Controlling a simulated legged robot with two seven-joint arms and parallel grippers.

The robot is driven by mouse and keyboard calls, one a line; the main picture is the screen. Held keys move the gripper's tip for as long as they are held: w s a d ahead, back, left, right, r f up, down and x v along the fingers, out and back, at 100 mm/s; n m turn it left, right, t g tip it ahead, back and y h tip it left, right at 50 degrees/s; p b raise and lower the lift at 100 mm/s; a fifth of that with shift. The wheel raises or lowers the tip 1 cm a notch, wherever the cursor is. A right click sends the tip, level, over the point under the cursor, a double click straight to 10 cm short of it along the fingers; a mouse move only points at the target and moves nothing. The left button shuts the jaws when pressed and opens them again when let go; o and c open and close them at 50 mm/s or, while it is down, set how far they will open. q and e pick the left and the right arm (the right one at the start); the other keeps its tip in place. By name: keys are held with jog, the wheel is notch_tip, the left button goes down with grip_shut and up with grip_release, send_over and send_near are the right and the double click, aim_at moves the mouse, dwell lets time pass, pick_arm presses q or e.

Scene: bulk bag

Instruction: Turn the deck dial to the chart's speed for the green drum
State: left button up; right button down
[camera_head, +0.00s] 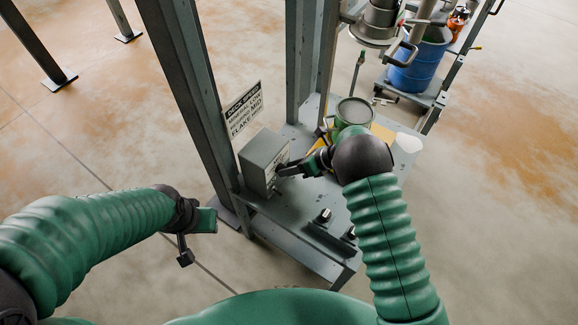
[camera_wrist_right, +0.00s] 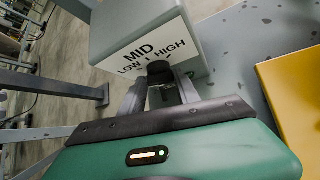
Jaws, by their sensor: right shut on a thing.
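The grey dial box (camera_head: 264,160) stands on the deck. In the right wrist view its white label (camera_wrist_right: 148,48) reads LOW, MID and HIGH. My right gripper (camera_wrist_right: 160,88) is shut on the dark dial (camera_wrist_right: 159,69) below that label; which mark the dial points to is unclear. The chart (camera_head: 245,112) is a white sign behind the box, headed DECK SPEED, with lines like MINERAL LOW and FLAKE MID; its lowest line is too small to read. A green drum (camera_head: 352,113) stands at the deck's back, partly behind my right arm. My left gripper (camera_head: 190,242) is open and empty, left of the deck.
Grey steel posts (camera_head: 187,90) rise beside the deck. A yellow surface (camera_wrist_right: 295,88) lies right of the box. A blue drum (camera_head: 420,62) stands on a cart at the back right. The floor at left is mostly clear.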

jog(key=shift+w+d+f+m+g+y+b, duration=0.15)
jog(key=shift+m+g+y+b, duration=0.1)
jog(key=shift+m+g+y, duration=0.15)
jog(key=shift+w+d+f+m+g+y+b, duration=0.1)
jog(key=shift+d+m+g+y+b, duration=0.05)
jog(key=shift+m+g+y+b, duration=0.2)
jog(key=c, duration=0.9)
grip_release()
jog(key=p+v, duration=0.1)
jog(key=v, duration=1.6)
jog(key=shift+w+d+f+p, duration=0.15)
jog(key=shift+w+p, duration=0.05)
jog(key=shift+p, duration=0.2)
